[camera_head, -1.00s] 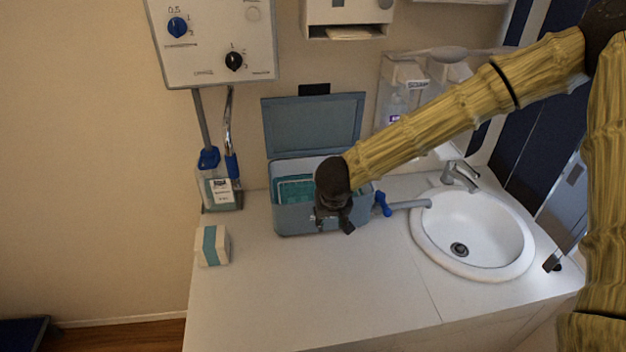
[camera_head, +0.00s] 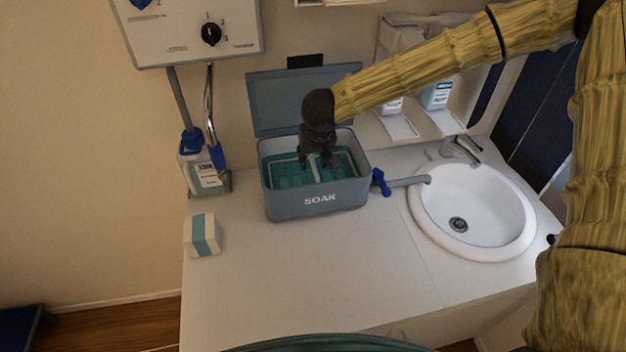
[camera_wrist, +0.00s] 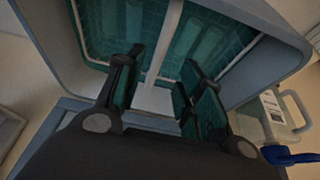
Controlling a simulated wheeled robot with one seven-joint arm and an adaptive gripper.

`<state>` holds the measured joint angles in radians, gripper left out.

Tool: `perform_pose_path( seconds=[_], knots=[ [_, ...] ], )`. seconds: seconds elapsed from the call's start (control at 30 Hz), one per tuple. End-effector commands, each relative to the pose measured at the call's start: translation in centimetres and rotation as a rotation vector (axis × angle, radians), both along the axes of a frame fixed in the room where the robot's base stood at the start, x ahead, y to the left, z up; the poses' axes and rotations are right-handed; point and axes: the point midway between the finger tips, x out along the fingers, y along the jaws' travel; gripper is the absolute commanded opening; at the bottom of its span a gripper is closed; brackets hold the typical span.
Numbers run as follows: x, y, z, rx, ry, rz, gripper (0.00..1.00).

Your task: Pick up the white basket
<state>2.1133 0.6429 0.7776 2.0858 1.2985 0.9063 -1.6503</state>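The white basket (camera_head: 315,174) sits inside the open grey-blue box marked SOAK (camera_head: 290,208). Its thin white frame and middle bar show over a teal interior. In the wrist view, the white bar of the basket (camera_wrist: 165,42) runs between my finger tips. My gripper (camera_head: 318,164) points down over the box opening and hides part of the basket. In the wrist view my gripper (camera_wrist: 163,68) is open, with a clear gap between its fingers. I cannot tell whether the fingers reach below the bar.
The box's lid (camera_head: 285,103) stands open at the back. A sink (camera_head: 480,205) with a tap (camera_head: 458,150) lies to the right, and a blue-handled valve (camera_head: 380,182) is beside the box. A bottle (camera_head: 203,172) and small carton (camera_head: 202,235) stand left. The front counter (camera_head: 300,290) is clear.

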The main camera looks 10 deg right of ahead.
Motion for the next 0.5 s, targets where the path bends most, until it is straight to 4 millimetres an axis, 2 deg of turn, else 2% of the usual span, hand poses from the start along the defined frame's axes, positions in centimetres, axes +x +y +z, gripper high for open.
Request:
perform_pose_path(
  seconds=[0.27, 0.5],
  knots=[
    [0.4, -0.1, -0.8, 0.000, 0.001, -0.001, 0.38],
    [1.1, -0.4, -2.3, 0.000, 0.002, -0.002, 0.38]
  ],
)
